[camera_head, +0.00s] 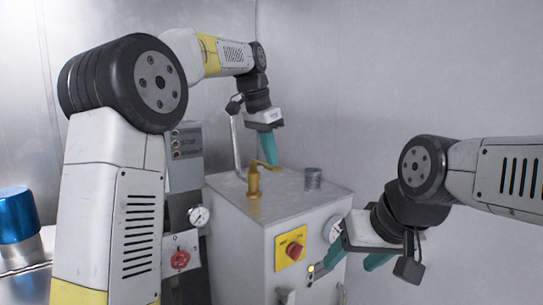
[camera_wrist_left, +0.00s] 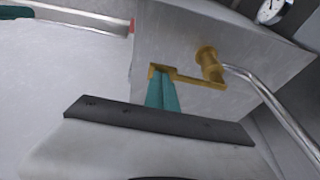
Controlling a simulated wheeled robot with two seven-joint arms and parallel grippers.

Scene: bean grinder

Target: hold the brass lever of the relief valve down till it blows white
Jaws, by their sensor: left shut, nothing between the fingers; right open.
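The brass relief valve (camera_head: 254,182) stands upright on top of the grey cabinet (camera_head: 283,206), its brass lever (camera_head: 266,165) reaching out to the right. The valve (camera_wrist_left: 207,58) and lever (camera_wrist_left: 196,80) also show in the left wrist view. My left gripper (camera_head: 270,155) points down with its teal fingers closed and empty. In the left wrist view its fingertips (camera_wrist_left: 160,74) overlap the wide end of the lever; I cannot tell whether they touch it. No white steam shows at the valve. My right gripper (camera_head: 352,266) is open and empty in front of the cabinet.
A thin steel pipe (camera_head: 237,143) rises behind the valve, and a grey cap (camera_head: 313,178) stands to its right. A red knob (camera_head: 294,249) on a yellow plate and a gauge (camera_head: 333,229) are on the cabinet front. A blue-topped container (camera_head: 16,216) is far left.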

